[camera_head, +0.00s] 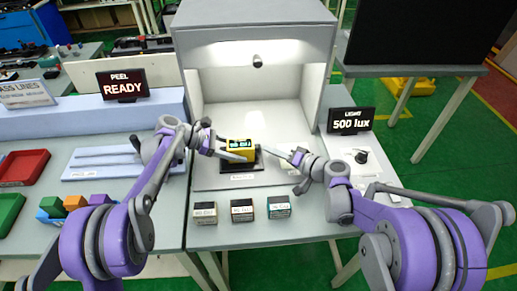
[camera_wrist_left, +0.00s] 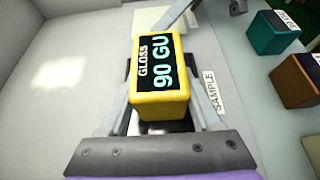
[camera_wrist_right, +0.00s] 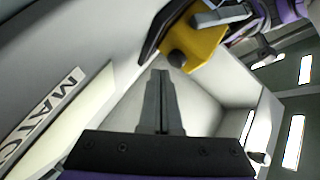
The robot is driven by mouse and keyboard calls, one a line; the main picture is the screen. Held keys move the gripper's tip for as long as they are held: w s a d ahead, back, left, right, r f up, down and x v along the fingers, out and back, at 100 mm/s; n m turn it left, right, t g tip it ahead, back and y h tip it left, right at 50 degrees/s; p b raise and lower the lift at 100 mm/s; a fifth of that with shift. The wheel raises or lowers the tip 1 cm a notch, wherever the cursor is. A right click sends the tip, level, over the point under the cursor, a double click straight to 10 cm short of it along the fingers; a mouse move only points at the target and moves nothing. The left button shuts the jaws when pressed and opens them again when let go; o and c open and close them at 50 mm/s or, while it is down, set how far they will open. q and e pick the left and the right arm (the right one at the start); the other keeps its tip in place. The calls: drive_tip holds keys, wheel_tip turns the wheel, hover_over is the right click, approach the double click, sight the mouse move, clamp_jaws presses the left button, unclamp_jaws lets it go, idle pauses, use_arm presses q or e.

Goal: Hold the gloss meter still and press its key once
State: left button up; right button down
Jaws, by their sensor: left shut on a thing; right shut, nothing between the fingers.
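The yellow gloss meter (camera_head: 238,151) sits on a dark base on the floor of the light booth. In the left wrist view the gloss meter (camera_wrist_left: 160,95) has a screen reading "GLOSS 90 GU". My left gripper (camera_head: 240,156) is shut on it, with a finger on either side. My right gripper (camera_head: 265,149) is shut and empty just right of the meter. In the right wrist view the closed fingertips (camera_wrist_right: 160,76) point toward the meter's yellow side (camera_wrist_right: 200,48), with a visible gap. A small dark round key (camera_wrist_right: 177,58) shows on that side.
The light booth (camera_head: 254,22) has walls behind and beside the meter. Several small labelled blocks, including a teal-faced one (camera_head: 279,207), stand along the front. A "500 lux" display (camera_head: 351,121) is at right and a "PEEL READY" display (camera_head: 123,85) at left.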

drive_tip(key=shift+d, duration=2.5)
use_arm(q)
drive_tip(key=o, duration=1.1)
drive_tip(key=shift+c, duration=0.2)
drive_tip(key=shift+a, duration=0.1)
